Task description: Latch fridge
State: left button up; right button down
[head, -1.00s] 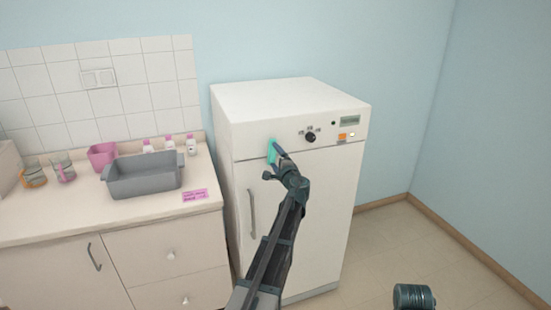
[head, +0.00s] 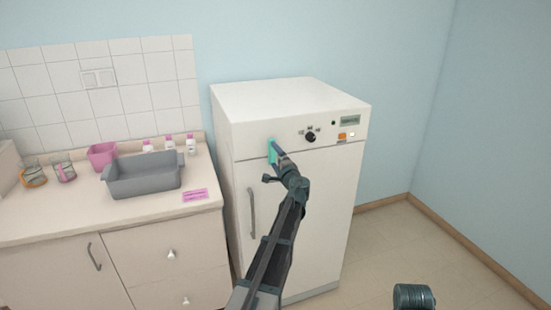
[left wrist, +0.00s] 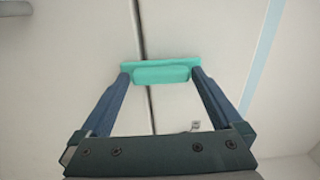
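The white fridge (head: 325,210) stands right of the counter, its door shut against the panel above as far as I see. A teal latch (head: 272,151) sits upright on its front, near the door's top left. In the left wrist view the latch (left wrist: 160,73) lies across the dark seam, more of it to the right. My left gripper (head: 272,165) is at the latch. In the left wrist view its fingers (left wrist: 160,78) are wide apart, one by each end of the latch; I cannot tell whether they touch it. My right gripper is out of view.
The fridge door has a grey handle (head: 252,213) at its left. The control panel above holds a black knob (head: 311,137). A counter (head: 130,215) with a grey basin (head: 145,178), bottles and cups stands left. Floor (head: 400,245) to the right is free.

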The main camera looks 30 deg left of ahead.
pick_arm(q)
jog(key=v, duration=1.3)
jog(key=shift+s+d, duration=0.25)
jog(key=s+d+f+n+g+h, duration=0.5)
jog(key=s+d+f+g+h, duration=0.2)
jog(key=s+d+f, duration=0.95)
jog(key=s+d+f+g+h, duration=0.2)
jog(key=s+d, duration=0.4)
jog(key=d, duration=0.2)
jog(key=s+d+f+m+g+h, duration=0.1)
jog(key=s+d+f+g+h, duration=0.1)
jog(key=s+d, duration=0.4)
jog(key=shift+s+d+f+g+h, duration=0.15)
jog(key=shift+d+f+g+h, duration=0.25)
jog(key=shift+d+f+h, duration=0.5)
jog(key=shift+d+r, duration=0.1)
jog(key=shift+r, duration=0.15)
